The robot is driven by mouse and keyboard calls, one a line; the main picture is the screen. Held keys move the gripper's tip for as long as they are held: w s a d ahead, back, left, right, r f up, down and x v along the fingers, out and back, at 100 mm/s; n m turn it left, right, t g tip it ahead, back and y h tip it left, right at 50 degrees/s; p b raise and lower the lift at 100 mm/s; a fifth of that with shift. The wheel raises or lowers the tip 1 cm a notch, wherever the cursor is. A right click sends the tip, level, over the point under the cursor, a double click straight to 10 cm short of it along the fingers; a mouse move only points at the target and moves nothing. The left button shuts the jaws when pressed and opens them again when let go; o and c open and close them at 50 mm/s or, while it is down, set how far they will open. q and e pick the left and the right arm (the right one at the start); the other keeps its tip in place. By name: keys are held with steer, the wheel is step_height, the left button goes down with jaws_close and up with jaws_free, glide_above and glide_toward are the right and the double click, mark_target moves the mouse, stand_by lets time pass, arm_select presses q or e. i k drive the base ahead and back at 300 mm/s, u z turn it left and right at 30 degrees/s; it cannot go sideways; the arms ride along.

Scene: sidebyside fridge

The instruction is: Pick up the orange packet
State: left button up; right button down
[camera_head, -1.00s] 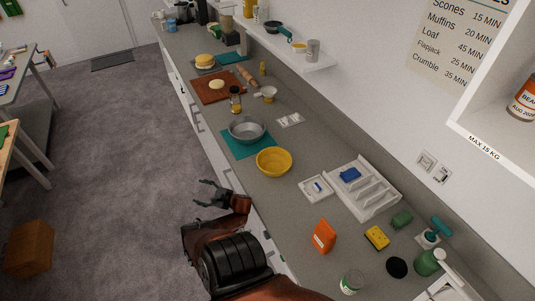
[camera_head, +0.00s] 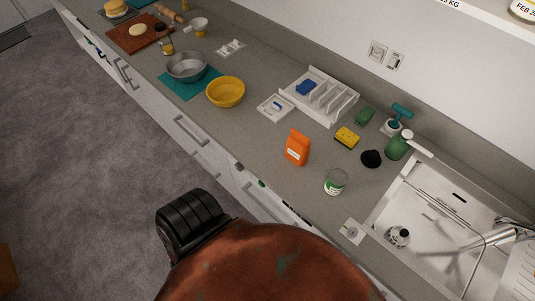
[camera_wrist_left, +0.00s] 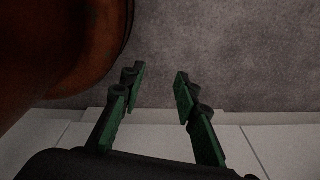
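The orange packet (camera_head: 298,147) stands upright on the grey counter, with a white label on its front. It is left of the green-labelled can and in front of the yellow sponge. My left gripper (camera_wrist_left: 160,78) shows in the left wrist view with its two green fingers apart and nothing between them. Grey floor and pale cabinet fronts lie behind the fingers, and the packet does not show there. In the head view a rust-red part of my arm fills the bottom middle, and no gripper fingers show. My right gripper is not in view.
A can (camera_head: 335,182), a yellow sponge (camera_head: 347,138) and a black round thing (camera_head: 371,159) stand near the packet. A white divided tray (camera_head: 341,107) and a yellow bowl (camera_head: 225,92) are farther back. The sink (camera_head: 440,215) is at right. Bare counter surrounds the packet.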

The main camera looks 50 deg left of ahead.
mark_target(298, 147)
steer(key=u, duration=0.4)
steer(key=k, duration=0.95)
steer(key=u, duration=1)
steer(key=i, duration=1.3)
steer(key=z, duration=0.7)
